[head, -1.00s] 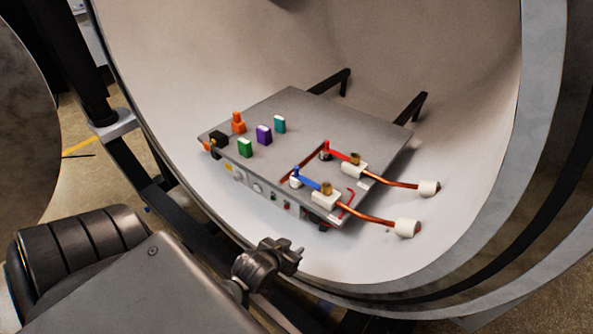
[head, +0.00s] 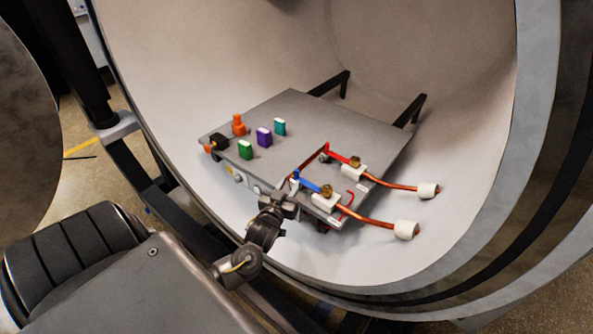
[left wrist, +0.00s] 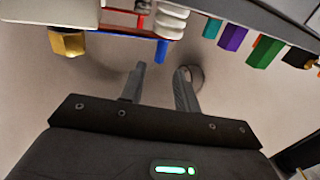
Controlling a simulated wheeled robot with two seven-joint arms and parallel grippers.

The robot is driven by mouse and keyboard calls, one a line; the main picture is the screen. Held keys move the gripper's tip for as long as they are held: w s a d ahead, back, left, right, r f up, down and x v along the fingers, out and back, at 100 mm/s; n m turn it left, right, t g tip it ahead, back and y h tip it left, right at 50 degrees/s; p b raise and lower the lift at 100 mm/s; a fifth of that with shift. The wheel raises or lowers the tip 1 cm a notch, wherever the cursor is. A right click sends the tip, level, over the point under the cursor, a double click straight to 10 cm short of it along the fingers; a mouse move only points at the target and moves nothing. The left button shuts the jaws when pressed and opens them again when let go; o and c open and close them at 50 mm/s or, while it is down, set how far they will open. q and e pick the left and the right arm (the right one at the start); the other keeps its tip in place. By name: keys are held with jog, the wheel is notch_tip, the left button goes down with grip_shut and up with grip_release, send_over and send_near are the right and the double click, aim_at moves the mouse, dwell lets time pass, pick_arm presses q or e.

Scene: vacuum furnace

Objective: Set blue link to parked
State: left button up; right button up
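The blue link (head: 308,185) lies near the front edge of the grey plate (head: 345,125), running from an upright blue post to a brass nut at a white block (head: 326,202). In the left wrist view the blue link (left wrist: 130,32) shows at the top, with its blue post (left wrist: 161,51) pointing down toward my fingers. My left gripper (head: 283,193) is just in front of the plate, below and left of the post. In the left wrist view its two fingers (left wrist: 159,82) are apart with nothing between them. My right gripper is not in view.
A red link (head: 342,154) lies behind the blue one. Copper rods (head: 375,220) with white ends stick out to the right. Green (head: 245,149), purple (head: 264,137) and teal (head: 280,127) blocks stand at the left. The curved chamber wall (head: 440,110) surrounds the plate.

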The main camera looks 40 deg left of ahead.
aim_at(296, 170)
pick_arm(q)
jog(key=p+x, duration=0.1)
jog(key=x, duration=0.6)
jog(key=shift+w, duration=0.15)
jog(key=shift+c, duration=0.4)
grip_shut()
jog(key=shift+a, duration=0.15)
